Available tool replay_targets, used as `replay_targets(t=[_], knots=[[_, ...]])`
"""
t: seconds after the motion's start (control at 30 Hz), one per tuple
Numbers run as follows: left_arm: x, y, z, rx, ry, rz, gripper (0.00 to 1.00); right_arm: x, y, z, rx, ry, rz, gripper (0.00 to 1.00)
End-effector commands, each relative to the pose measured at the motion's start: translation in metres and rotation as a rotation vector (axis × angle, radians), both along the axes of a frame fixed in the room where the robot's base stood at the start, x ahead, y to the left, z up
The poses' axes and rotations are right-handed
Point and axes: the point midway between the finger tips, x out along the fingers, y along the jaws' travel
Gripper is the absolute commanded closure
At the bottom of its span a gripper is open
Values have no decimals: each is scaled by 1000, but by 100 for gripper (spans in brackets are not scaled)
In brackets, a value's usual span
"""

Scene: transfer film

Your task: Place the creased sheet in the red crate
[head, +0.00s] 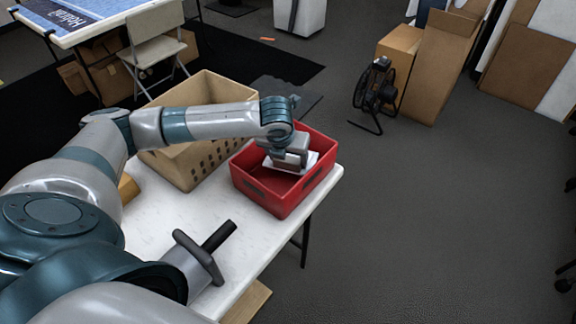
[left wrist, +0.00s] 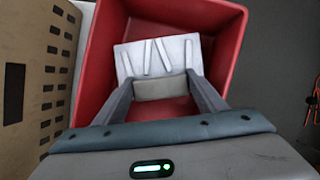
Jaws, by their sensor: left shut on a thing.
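The red crate (head: 283,203) stands on the right end of the white table. My left gripper (head: 290,165) reaches down into it and is shut on the creased sheet (head: 310,162). In the left wrist view, the pale sheet (left wrist: 157,55) shows several slanting creases and lies beyond the fingertips (left wrist: 165,88), within the red walls (left wrist: 88,70). I cannot tell whether it touches the crate's floor. My right gripper (head: 228,238) appears low in the head view, over the table's front part, away from the crate; its jaw opening cannot be made out.
A tan perforated crate (head: 180,165) stands directly left of the red one, also in the left wrist view (left wrist: 40,70). The white table (head: 160,215) is bare at the front. Its right edge is close to the red crate. A black fan (head: 375,90) stands on the floor beyond.

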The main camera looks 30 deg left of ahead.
Motion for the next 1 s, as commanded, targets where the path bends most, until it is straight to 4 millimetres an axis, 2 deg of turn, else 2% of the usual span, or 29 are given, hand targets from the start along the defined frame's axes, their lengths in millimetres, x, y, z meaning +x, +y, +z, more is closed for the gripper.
replay_targets(t=[0.17,0.43,0.57,0.83,0.87,0.9,1.0], knots=[[-1,0,-7,-1,2,0,58,2,0,2,0,-2,0,100],[0,0,-36,0,0,0,58,-9,-4,-1,-8,27,-1,100],[0,0,-38,-1,-1,0,58,-17,-6,-5,-12,43,0,100],[0,0,-40,0,0,0,58,-14,-6,-3,-11,37,-1,100],[0,0,-40,0,0,0,30,-14,-6,-4,-11,37,-1,100],[0,0,-40,0,0,0,27,-14,-6,-4,-11,37,-1,100],[0,0,-40,0,0,0,27,-14,-6,-4,-11,37,-1,100]])
